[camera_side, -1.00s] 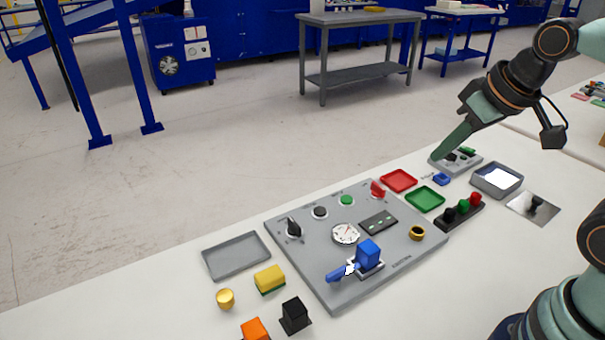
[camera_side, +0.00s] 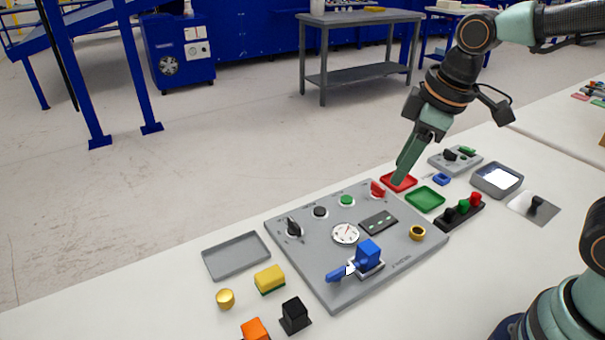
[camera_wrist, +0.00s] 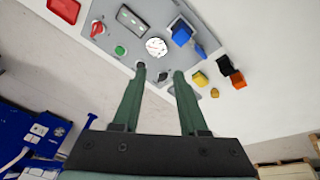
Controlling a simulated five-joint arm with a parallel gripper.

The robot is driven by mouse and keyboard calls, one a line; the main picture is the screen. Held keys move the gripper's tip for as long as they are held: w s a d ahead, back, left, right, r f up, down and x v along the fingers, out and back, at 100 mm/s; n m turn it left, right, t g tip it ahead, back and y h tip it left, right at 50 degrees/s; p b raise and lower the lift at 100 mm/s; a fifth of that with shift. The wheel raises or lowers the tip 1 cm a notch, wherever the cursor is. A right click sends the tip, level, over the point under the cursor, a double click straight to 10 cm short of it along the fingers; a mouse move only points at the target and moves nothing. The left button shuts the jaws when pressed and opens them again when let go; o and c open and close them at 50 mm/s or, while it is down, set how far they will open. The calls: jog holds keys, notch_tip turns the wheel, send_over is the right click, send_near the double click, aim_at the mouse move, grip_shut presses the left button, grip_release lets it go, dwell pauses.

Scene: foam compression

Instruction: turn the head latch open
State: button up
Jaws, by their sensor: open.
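The grey panel (camera_side: 325,210) on the table carries several controls, and none is marked clearly enough to name as the head latch. A red lever knob (camera_side: 377,188) is at its far right corner, a black pointer knob (camera_side: 294,228) at its left corner, and a blue block with a blue handle (camera_side: 368,252) near its front.
The panel also has a green button (camera_side: 346,200), a gauge (camera_side: 345,233) and a brass ring (camera_side: 417,232). Red (camera_side: 400,183) and green (camera_side: 425,199) trays lie to its right. A grey tray (camera_side: 236,255) and a yellow block (camera_side: 269,279) lie to its left.

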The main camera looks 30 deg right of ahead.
aim_at(336, 272)
jog(key=a+f+n+g, duration=0.3)
jog(key=a+f+n, duration=0.4)
jog(key=a+n, duration=0.4)
jog(key=shift+h, duration=0.3)
jog(key=f, duration=1.1)
jog(key=shift+w+f, duration=0.4)
grip_shut()
